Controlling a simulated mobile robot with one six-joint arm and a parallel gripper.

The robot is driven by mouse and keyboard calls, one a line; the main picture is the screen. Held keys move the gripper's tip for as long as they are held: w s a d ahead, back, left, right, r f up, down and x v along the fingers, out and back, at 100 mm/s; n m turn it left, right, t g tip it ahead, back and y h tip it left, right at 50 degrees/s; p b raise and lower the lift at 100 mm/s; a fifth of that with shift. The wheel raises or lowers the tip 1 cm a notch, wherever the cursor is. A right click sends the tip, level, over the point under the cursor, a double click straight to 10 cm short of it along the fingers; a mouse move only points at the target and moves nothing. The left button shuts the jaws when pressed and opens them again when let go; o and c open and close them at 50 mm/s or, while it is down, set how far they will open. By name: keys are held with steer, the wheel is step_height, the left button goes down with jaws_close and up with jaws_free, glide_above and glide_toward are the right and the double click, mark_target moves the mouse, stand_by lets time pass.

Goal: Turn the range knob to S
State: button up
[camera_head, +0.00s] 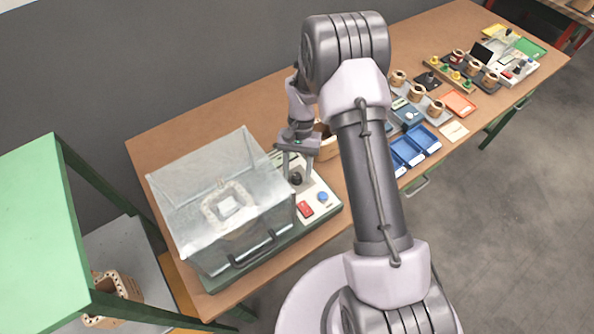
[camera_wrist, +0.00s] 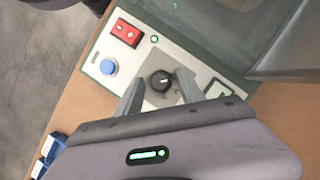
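The range knob (camera_wrist: 160,81) is a round black knob with a pale pointer line, on a grey square plate of the control panel (camera_wrist: 108,42). In the wrist view it lies between and just beyond the fingertips of my gripper (camera_wrist: 157,88). The fingers are apart, one on each side of the knob, with visible gaps. The letters around the knob are too small or hidden to read. In the head view the dark knob (camera_head: 296,178) shows below my gripper (camera_head: 298,172), on the panel beside the clear box.
A red switch (camera_wrist: 126,32) and a blue button (camera_wrist: 108,67) sit near the knob. A clear box (camera_head: 215,200) with a coil inside stands left of the panel. Blue trays (camera_head: 408,150) and several coils lie along the bench to the right. A green shelf (camera_head: 40,230) stands at left.

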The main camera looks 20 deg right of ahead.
steer(key=shift+r, duration=0.1)
steer(key=p+v, duration=0.4)
steer(key=v, duration=1.3)
steer(key=shift+r, duration=0.15)
steer(key=s+a+r+t+b, duration=0.4)
steer(key=s+r+t+b, duration=0.15)
steer(key=s+r, duration=0.65)
steer(key=s+a+f+t+b, duration=0.2)
steer(key=s+t+b, duration=0.2)
steer(key=s, duration=0.9)
steer(key=shift+s+a+n+b, duration=0.35)
steer(key=shift+n+b, duration=0.05)
steer(key=shift+b, duration=0.1)
